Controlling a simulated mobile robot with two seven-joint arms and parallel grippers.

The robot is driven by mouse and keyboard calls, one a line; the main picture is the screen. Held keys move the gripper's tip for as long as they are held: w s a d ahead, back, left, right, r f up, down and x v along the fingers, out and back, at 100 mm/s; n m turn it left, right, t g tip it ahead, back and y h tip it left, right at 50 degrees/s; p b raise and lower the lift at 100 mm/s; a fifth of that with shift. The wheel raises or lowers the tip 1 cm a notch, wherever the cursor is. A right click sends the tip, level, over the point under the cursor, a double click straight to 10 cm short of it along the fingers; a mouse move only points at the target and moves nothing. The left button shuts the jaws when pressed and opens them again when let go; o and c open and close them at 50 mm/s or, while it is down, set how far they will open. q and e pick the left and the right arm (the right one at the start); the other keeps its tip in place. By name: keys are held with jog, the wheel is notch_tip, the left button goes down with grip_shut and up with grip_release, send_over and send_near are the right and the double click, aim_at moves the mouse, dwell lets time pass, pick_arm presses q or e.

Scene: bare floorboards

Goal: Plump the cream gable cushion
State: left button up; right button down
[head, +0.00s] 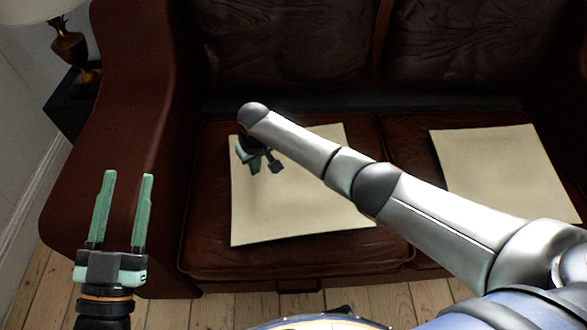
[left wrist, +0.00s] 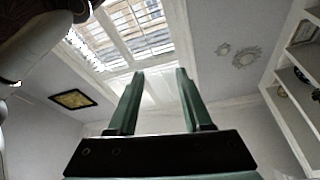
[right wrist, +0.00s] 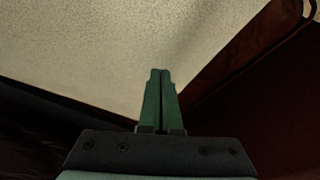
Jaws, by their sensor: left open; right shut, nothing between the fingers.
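Two flat, square cream cushions lie on the brown leather sofa: the left cushion (head: 300,205) on the left seat and the right cushion (head: 500,170) on the right seat. I cannot tell which one is called the gable cushion. My right gripper (head: 260,168) is over the far left part of the left cushion, pointing down. In the right wrist view the right gripper (right wrist: 160,72) is shut and empty, with the cream surface (right wrist: 120,45) beyond its tips; contact is unclear. My left gripper (head: 128,176) is open and empty, raised in front of the sofa's left arm.
The sofa (head: 150,130) has a high left arm and backrest (head: 285,45). A brass lamp (head: 68,45) stands on a dark side table (head: 75,100) at the far left. Bare floorboards (head: 40,275) show in front. My right arm crosses above both seats.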

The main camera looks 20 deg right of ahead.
aim_at(257, 178)
jog(key=shift+f+b, duration=0.5)
jog(key=shift+f, duration=0.6)
pick_arm(q)
jog(key=s+r+m+t+h, duration=0.2)
jog(key=s+r+m+h, duration=0.1)
jog(key=r, duration=0.4)
jog(key=shift+s+d+r+m+h+b, duration=0.35)
jog(key=shift+s+h, duration=0.2)
jog(key=shift+h, duration=0.45)
jog(key=shift+f, duration=0.4)
pick_arm(e)
jog(key=shift+f, duration=0.35)
pick_arm(q)
jog(key=shift+f+b, duration=0.2)
jog(key=shift+b, duration=0.15)
pick_arm(e)
jog(key=shift+d+f, duration=0.1)
jog(key=shift+f, duration=0.2)
pick_arm(q)
jog(key=shift+f, duration=0.1)
pick_arm(e)
jog(key=shift+f, duration=0.15)
